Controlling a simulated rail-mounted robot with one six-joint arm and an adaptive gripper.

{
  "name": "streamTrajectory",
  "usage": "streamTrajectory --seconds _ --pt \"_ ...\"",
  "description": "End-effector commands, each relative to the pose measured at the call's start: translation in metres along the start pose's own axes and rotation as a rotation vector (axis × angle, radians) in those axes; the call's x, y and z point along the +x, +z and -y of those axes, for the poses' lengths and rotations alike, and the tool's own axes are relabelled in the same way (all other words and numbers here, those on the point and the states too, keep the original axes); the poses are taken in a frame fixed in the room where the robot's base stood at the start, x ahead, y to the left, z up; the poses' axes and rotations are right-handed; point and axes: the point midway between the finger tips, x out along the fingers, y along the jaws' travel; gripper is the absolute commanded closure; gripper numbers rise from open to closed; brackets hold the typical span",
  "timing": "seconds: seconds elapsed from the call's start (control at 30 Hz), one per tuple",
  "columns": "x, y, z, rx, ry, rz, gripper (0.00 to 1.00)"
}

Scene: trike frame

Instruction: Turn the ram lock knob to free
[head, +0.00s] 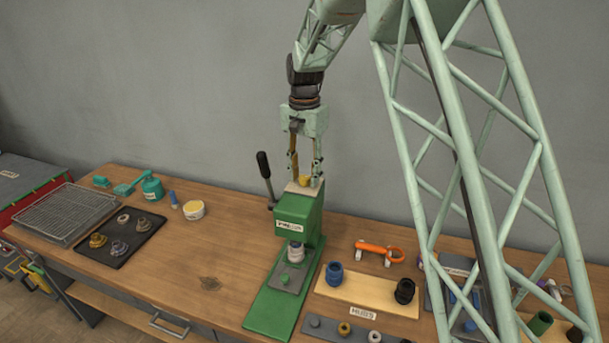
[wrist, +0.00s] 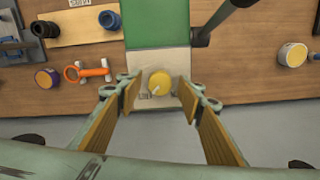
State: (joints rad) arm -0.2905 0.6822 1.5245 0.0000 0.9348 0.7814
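The ram lock knob (wrist: 159,83) is a round yellow knob on the pale top plate (wrist: 146,62) of the green press. A pale line on it points to the lower left, toward small dark lettering that I cannot read surely. In the head view the knob (head: 305,181) shows on top of the press (head: 296,213). My gripper (wrist: 158,95) is open, pointing down, with one finger on each side of the knob and a visible gap to both. In the head view my gripper (head: 305,175) is just above the press top. Exact fingertip height is unclear.
The press's black-handled lever (head: 264,165) stands left of my gripper. An orange-handled tool (head: 380,249) and a hub board (head: 350,287) lie to the right. A dark tray (head: 132,246) and wire rack (head: 66,209) lie left.

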Motion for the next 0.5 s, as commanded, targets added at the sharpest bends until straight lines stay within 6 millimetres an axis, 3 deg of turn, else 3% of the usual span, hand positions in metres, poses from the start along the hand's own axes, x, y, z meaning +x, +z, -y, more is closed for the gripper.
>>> streamTrajectory --seconds 0.27,0.5 --pt "-0.006 0.0 0.0 0.0 -0.001 -0.001 0.65" --pt "-0.026 0.0 0.0 0.0 -0.001 -0.001 0.65"
